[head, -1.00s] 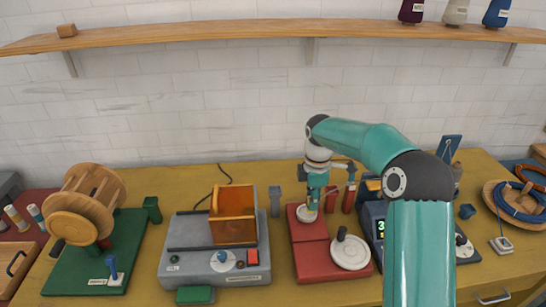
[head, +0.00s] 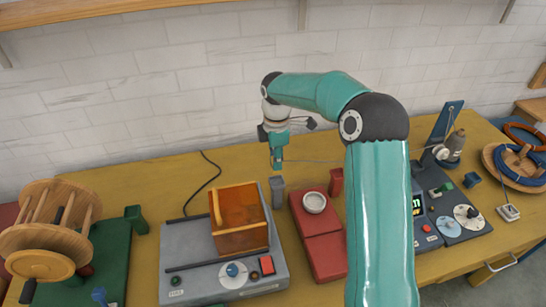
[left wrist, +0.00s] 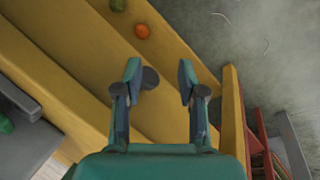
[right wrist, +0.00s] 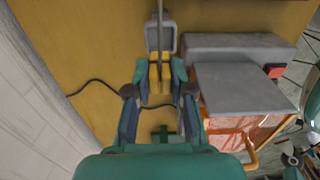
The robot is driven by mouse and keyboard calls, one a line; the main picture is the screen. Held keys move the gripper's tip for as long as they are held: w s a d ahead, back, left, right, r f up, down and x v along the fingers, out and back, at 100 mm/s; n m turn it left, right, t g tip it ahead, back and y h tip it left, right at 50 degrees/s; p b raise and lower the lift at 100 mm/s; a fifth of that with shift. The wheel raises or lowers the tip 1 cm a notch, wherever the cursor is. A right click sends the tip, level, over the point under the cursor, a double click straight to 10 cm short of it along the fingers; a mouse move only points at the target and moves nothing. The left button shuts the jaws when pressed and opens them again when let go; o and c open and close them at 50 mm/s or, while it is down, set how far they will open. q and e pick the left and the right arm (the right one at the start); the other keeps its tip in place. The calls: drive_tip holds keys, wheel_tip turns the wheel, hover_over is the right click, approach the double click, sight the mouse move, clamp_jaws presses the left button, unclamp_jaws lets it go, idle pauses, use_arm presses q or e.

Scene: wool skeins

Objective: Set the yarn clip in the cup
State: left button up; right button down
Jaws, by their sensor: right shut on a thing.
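My right gripper (head: 276,162) hangs above the back right corner of the grey machine, shut on the yarn clip. The clip shows small between the fingertips in the right wrist view (right wrist: 165,72), partly hidden. A thin yarn strand runs from it towards the right in the head view. A small white round cup (head: 314,204) sits on the red base, to the right of and nearer than the gripper, apart from it. My left gripper (left wrist: 160,82) is open and empty in the left wrist view, out of the head view.
A grey post (head: 277,189) stands just below my right gripper, beside the grey machine (head: 190,262) with its orange box (head: 238,222). A red post (head: 336,182) stands behind the red base.

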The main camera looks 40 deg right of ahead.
sight(277, 172)
wheel_tip(277, 172, down, 3)
drive_tip(key=shift+d+f+b, duration=0.1)
drive_tip(key=shift+b, duration=0.95)
drive_tip(key=shift+f+b, duration=0.6)
drive_tip(key=shift+f, duration=0.45)
drive_tip(key=c, duration=0.9)
unclamp_jaws()
drive_tip(key=shift+c, duration=0.2)
wheel_tip(277, 172, up, 12)
drive_tip(key=shift+f, duration=0.1)
drive_tip(key=shift+s, duration=0.1)
